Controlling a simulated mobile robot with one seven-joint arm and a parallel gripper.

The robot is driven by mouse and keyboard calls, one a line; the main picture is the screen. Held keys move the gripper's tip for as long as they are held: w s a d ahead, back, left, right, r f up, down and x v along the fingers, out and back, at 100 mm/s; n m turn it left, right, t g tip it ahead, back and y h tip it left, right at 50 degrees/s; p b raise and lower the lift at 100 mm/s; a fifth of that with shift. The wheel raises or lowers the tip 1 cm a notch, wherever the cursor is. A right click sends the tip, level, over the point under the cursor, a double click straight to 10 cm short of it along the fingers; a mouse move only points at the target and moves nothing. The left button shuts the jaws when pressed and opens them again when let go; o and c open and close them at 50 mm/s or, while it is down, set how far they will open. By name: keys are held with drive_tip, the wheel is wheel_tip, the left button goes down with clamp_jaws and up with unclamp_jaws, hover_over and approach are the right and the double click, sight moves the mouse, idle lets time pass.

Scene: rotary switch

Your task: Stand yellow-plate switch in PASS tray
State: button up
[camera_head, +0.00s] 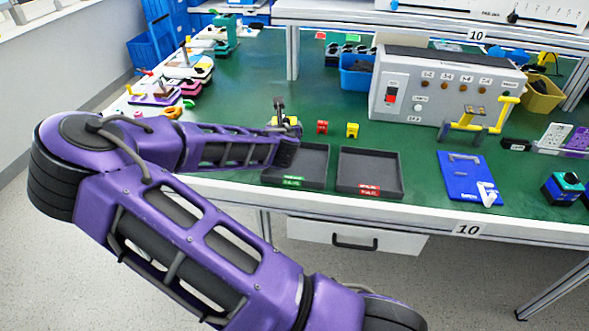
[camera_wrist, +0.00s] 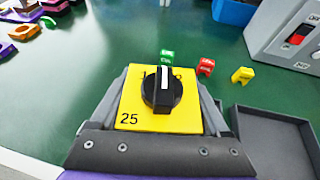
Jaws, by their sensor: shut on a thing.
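The yellow-plate switch (camera_wrist: 131,108) has a square yellow plate marked 25 and a black knob (camera_wrist: 162,92) with a white pointer line. My gripper (camera_wrist: 161,110) is shut on it, with a grey finger at each side of the plate. In the head view, yellow shows at the arm's end near the switch (camera_head: 286,121), small and partly hidden. The tray with the green label (camera_head: 310,180), whose text is too small to read surely, lies empty just right of my wrist; part of its left side is covered. Its neighbour with the red label (camera_head: 398,172) is also empty.
Small red (camera_head: 322,127) and yellow (camera_head: 352,130) blocks stand behind the trays; a green one (camera_wrist: 167,57) shows in the wrist view. A grey control box (camera_head: 440,90) stands farther back. A blue plate (camera_head: 468,180) lies at right. Other switches crowd the left edge.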

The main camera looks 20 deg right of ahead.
drive_tip(key=d+f, duration=0.1)
drive_tip(key=d+f+m+h+b, duration=0.1)
drive_tip(key=d, duration=0.1)
drive_tip(key=d+f+m+g+h+b, duration=0.1)
drive_tip(key=d, duration=0.1)
drive_tip(key=shift+w+d+f, duration=0.15)
drive_tip(key=shift+w+f, duration=0.2)
drive_tip(key=shift+w, duration=0.05)
drive_tip(key=shift+f+b, duration=0.4)
drive_tip(key=shift+f, duration=1.75)
drive_tip(key=shift+f, duration=0.15)
drive_tip(key=o, duration=1.4)
drive_tip(key=shift+o, duration=0.2)
drive_tip(key=shift+s+a+r, duration=0.15)
drive_tip(key=shift+a+r, duration=0.05)
drive_tip(key=shift+r, duration=0.05)
drive_tip(key=p+v, duration=0.1)
drive_tip(key=v, duration=1)
drive_tip(key=shift+s+a+p, duration=0.15)
drive_tip(key=shift+s+p, duration=0.05)
drive_tip(key=shift+p, duration=0.2)
